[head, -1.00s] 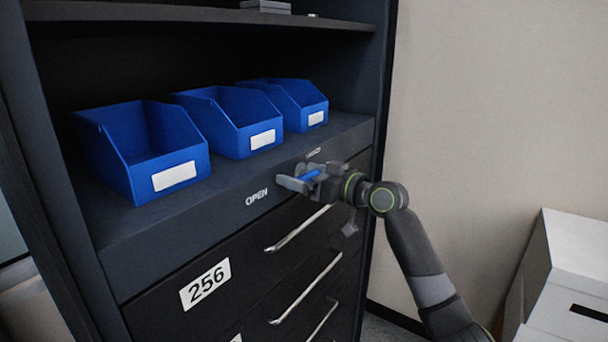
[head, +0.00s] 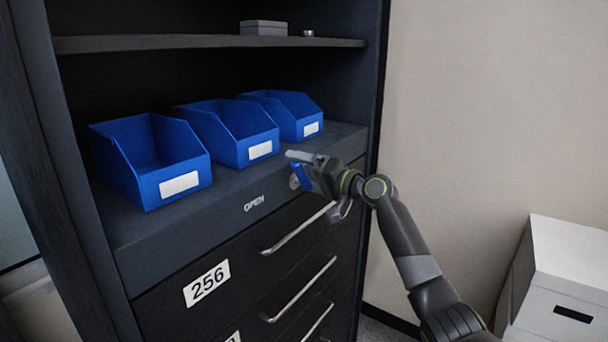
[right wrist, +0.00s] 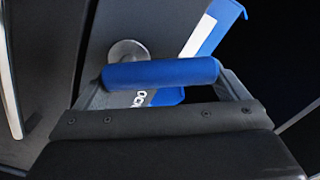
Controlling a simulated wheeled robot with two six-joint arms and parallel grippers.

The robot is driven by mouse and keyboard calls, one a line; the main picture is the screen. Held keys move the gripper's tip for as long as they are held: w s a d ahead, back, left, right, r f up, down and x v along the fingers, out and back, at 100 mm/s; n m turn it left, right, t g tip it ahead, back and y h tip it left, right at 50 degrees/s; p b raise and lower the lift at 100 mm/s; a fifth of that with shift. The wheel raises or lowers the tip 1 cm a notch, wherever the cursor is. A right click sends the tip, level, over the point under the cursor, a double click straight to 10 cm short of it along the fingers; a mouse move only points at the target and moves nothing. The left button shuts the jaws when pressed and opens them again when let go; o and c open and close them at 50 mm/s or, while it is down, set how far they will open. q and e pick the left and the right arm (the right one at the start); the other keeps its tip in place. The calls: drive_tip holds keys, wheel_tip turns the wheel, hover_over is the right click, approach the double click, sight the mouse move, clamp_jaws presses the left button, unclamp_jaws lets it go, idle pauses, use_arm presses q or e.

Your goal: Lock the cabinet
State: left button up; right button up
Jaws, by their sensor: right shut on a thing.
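The dark cabinet (head: 130,240) stands in front of me, with a panel above its drawers marked OPEN (head: 254,203). A blue lock handle (head: 303,179) sits at the right part of this panel, on a round silver base (right wrist: 127,51). My right gripper (head: 299,169) is shut on the blue handle, which is tilted in the head view. In the right wrist view the handle (right wrist: 160,73) lies across between the fingers. A second white label (right wrist: 141,98) shows partly behind it; in the head view it is hidden by the gripper. My left gripper is out of view.
Blue bins (head: 150,160) stand in a row on the shelf just above the panel. Drawers with bar handles (head: 300,228) lie below; one carries a 256 label (head: 206,283). White boxes (head: 560,275) stand at the right by a bare wall.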

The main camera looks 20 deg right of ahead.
drive_tip(key=m, duration=0.1)
drive_tip(key=m+p, duration=0.1)
drive_tip(key=d+m, duration=0.1)
drive_tip(key=shift+w+r+m, duration=0.15)
drive_tip(key=shift+w+m, duration=0.15)
drive_tip(key=shift+w, duration=0.05)
drive_tip(key=shift+w+d+m+p, duration=0.15)
drive_tip(key=shift+m+p, duration=0.2)
drive_tip(key=shift+m, duration=0.35)
drive_tip(key=shift+w+d+m+p, duration=0.1)
drive_tip(key=shift+m+p, duration=0.2)
drive_tip(key=shift+m, duration=0.4)
drive_tip(key=shift+f, duration=0.2)
drive_tip(key=o, duration=1)
drive_tip(key=shift+o, duration=0.2)
drive_tip(key=shift+d, duration=0.1)
drive_tip(key=shift+s+d+f, duration=0.1)
drive_tip(key=shift+s+d, duration=0.2)
drive_tip(key=shift+s, duration=0.05)
drive_tip(key=b+v, duration=0.6)
drive_tip(key=v, duration=1)
drive_tip(key=shift+s, duration=0.2)
drive_tip(key=shift+d, duration=0.1)
